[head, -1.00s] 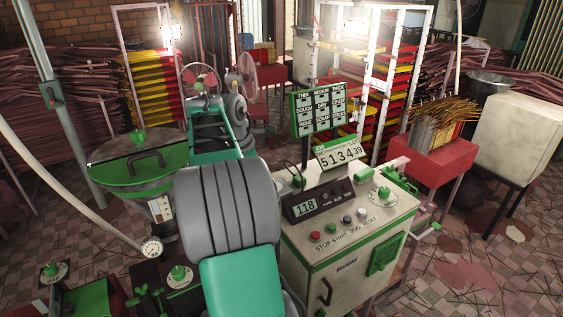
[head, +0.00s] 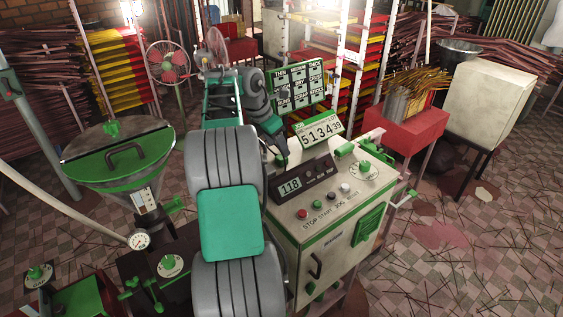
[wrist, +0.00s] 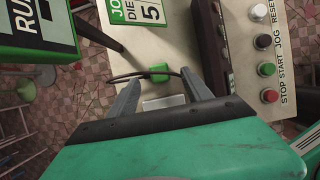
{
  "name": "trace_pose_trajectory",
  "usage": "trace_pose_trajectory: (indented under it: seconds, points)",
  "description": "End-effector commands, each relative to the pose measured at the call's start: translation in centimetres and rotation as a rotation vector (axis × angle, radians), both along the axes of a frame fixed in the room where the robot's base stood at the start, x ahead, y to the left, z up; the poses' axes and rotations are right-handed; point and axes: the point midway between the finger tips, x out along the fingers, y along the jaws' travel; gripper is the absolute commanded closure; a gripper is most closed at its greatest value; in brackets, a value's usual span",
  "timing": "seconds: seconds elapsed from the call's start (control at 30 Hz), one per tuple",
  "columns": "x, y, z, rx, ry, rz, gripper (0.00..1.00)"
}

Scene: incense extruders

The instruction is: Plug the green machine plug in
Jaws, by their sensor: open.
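In the wrist view, the green plug (wrist: 159,72) is a small block with a dark cable curving out on both sides of it. It is over the pale top of the control machine (wrist: 215,28). My gripper (wrist: 160,78) is open, and the plug shows between its two grey fingertips. I cannot tell whether they touch it or how far beyond them it is. In the head view, the control machine (head: 330,238) stands right of my arm, which reaches to its back left edge. The plug is not clear there. I cannot make out the socket.
A green-lidded hopper (head: 115,160) stands left. A red stand (head: 405,128) is at right. The tiled floor at front right holds scattered sticks.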

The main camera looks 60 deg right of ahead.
Motion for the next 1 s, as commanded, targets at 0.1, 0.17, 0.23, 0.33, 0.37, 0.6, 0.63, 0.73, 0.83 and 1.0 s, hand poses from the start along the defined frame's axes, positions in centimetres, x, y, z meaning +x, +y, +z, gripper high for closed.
trace_pose_trajectory:
  seconds: [0.1, 0.17, 0.23, 0.33, 0.37, 0.6, 0.63, 0.73, 0.83, 1.0]
  points:
    - [-0.1, 0.0, -0.1, 0.000, 0.000, -0.001, 0.42]
    - [-0.1, -0.1, -0.6, 0.002, 0.001, -0.002, 0.42]
    - [-0.2, -0.3, -1.7, 0.003, 0.002, -0.002, 0.42]
    - [-0.2, -0.6, -3.4, 0.002, 0.002, -0.002, 0.42]
    - [-0.3, -0.8, -3.8, 0.002, 0.002, -0.003, 0.42]
    - [-0.5, -1.4, -5.1, 0.000, -0.001, -0.002, 0.42]
    - [-0.5, -1.4, -5.1, 0.000, -0.001, -0.002, 0.42]
    - [-0.4, -1.4, -5.0, 0.000, 0.000, -0.002, 0.42]
    - [-0.4, -1.3, -5.0, 0.000, 0.000, -0.001, 0.42]
    - [-0.4, -1.3, -5.0, 0.000, 0.000, -0.001, 0.56]
